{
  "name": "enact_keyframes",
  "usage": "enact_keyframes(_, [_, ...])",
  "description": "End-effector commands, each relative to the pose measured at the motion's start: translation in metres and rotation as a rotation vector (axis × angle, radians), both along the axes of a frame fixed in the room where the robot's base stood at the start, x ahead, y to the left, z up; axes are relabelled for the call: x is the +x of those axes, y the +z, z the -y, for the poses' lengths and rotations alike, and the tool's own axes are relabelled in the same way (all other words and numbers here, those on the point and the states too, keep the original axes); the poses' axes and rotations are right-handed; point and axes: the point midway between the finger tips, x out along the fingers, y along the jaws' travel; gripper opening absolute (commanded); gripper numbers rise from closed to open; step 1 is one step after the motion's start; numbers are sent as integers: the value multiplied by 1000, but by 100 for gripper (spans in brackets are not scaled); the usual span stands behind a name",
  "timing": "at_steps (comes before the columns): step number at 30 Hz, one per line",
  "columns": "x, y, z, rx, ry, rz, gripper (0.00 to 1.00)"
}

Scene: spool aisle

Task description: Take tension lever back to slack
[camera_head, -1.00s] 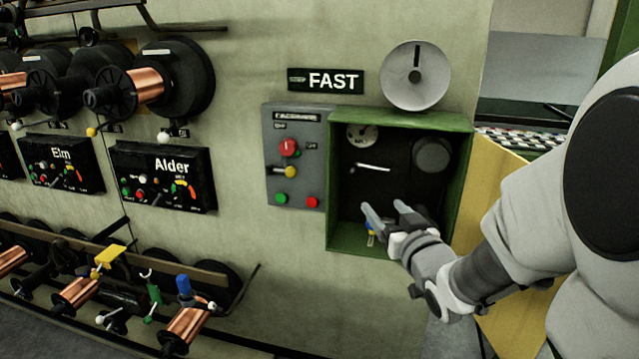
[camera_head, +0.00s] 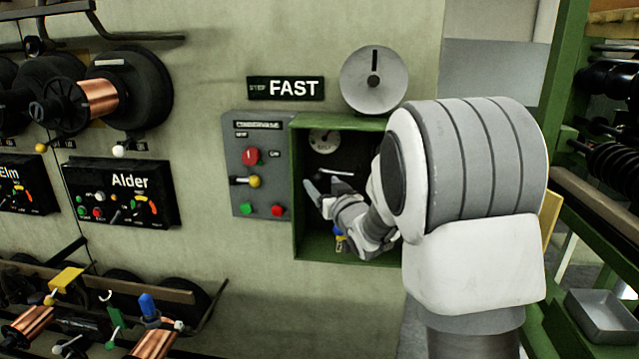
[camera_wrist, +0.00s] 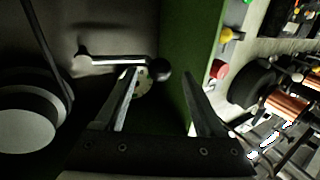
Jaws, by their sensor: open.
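A pale metal lever (camera_head: 335,175) shows inside the green box, below a small round gauge (camera_head: 323,141). In the wrist view the lever (camera_wrist: 112,60) is a thin silver arm with a dark ball knob (camera_wrist: 160,72) at one end. No lettering that names it is readable. My gripper (camera_head: 326,188) is open inside the box, just below the lever. In the wrist view my gripper (camera_wrist: 160,88) has one finger on each side of the knob in the picture; I cannot tell whether either touches it. My arm hides the box's right part.
The green box's wall (camera_head: 297,190) is close to my fingers. A grey panel (camera_head: 240,195) beside it carries a red knob, a yellow-knobbed lever and green and red buttons. A FAST sign (camera_head: 290,88) and grey disc (camera_head: 374,80) are above. Copper spools (camera_head: 98,98) stand left.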

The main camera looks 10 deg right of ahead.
Motion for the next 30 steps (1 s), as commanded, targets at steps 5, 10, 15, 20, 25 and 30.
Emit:
enact_keyframes(5, [19,-1,-3,0,0,-1,71])
enact_keyframes(10, [26,0,-4,0,0,-1,71])
enact_keyframes(15, [27,0,-5,0,0,-1,71])
enact_keyframes(20, [27,0,-5,0,0,-1,59])
enact_keyframes(25, [27,0,-4,0,0,-1,28])
enact_keyframes(30, [27,0,-4,0,0,-1,0])
